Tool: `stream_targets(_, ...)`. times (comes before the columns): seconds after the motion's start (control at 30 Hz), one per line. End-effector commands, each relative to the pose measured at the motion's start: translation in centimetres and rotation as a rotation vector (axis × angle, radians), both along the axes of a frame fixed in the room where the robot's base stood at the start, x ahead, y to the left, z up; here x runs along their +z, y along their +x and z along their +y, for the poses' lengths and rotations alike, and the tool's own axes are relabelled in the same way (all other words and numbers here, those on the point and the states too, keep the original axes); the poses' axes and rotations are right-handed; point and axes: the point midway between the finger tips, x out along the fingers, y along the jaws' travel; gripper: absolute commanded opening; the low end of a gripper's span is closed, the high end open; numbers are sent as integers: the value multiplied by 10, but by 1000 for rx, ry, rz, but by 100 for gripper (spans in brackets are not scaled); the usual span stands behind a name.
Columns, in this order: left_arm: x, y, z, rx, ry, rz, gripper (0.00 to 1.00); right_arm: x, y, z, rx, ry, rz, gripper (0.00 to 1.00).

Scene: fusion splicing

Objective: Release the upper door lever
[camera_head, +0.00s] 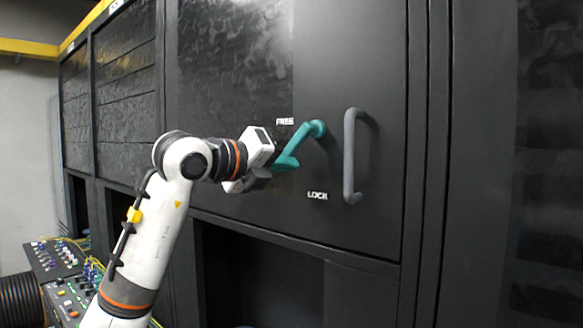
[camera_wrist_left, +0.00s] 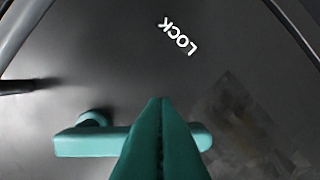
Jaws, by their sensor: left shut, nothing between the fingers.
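The teal door lever (camera_head: 304,132) is on the black upper cabinet door (camera_head: 350,70). It slants down and left from its pivot, between the white FREE label (camera_head: 285,121) above left and the LOCK label (camera_head: 317,196) below. My left gripper (camera_head: 288,162) has teal fingers and is at the lever's lower free end. In the left wrist view the closed fingers (camera_wrist_left: 161,105) stand in front of the lever (camera_wrist_left: 82,143) and hide its middle. Nothing shows between them. Whether they touch the lever I cannot tell. My right gripper is not in view.
A fixed grey vertical handle (camera_head: 350,155) stands out from the door just right of the lever. An open dark bay (camera_head: 255,275) lies below the door. A panel with knobs and cables (camera_head: 65,262) is at lower left. The space before the door's right side is clear.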

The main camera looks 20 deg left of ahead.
Motion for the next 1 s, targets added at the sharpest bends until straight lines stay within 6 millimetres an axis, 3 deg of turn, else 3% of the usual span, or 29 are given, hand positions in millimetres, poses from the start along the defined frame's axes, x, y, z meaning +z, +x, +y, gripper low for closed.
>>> stream_targets(0.6,26,8,24,2,476,-175,0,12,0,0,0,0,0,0)
stream_targets(1.0,32,10,28,1,476,-174,0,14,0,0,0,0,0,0)
